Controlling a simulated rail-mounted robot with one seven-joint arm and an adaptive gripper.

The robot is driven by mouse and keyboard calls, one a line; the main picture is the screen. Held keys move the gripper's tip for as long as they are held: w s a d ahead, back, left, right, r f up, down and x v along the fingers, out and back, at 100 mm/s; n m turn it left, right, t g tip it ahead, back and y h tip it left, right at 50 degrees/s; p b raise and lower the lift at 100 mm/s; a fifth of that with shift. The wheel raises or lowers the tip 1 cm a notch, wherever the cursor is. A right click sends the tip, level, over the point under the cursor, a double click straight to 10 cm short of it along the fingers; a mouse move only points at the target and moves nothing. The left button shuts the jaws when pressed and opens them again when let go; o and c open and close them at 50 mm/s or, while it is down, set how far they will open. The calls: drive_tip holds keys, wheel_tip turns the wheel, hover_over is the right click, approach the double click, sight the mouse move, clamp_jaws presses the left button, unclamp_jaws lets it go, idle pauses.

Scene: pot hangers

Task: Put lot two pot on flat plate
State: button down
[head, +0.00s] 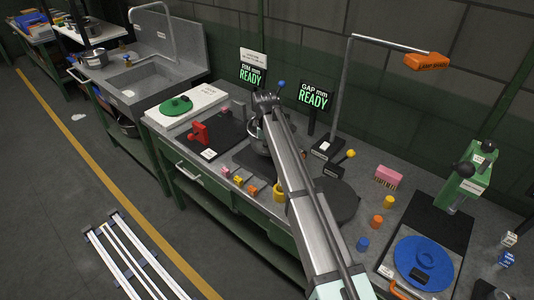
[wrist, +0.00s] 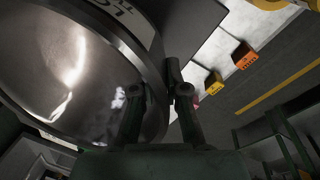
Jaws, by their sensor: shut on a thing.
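A shiny metal pot (head: 257,137) stands or hangs low over the dark square surface at the middle of the bench, partly hidden behind my arm. In the wrist view the pot (wrist: 75,65) fills the left side, with a pale label starting "LO" on its outer wall; the rest is cut off. My gripper (wrist: 160,95) is shut on the pot's rim, one finger over the inside and one outside. A dark round flat disc (head: 337,203) lies on the bench to the right, partly covered by my arm; it may be the flat plate.
A red device (head: 200,133) stands left of the pot. Small coloured blocks (head: 239,181) line the front edge. A lamp post (head: 341,90) and two "READY" signs (head: 314,97) rise behind. A blue disc (head: 422,258) lies on a scale at right.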

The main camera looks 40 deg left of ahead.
drive_tip(key=shift+f+p, duration=0.6)
drive_tip(key=shift+f, duration=1.75)
drive_tip(key=shift+f, duration=0.15)
drive_tip(key=c, duration=1.2)
unclamp_jaws()
wheel_tip(320, 180, up, 12)
drive_tip(key=s+b, duration=0.1)
drive_tip(key=b, duration=0.2)
drive_tip(key=shift+s+d, duration=0.35)
drive_tip(key=shift+d, duration=0.1)
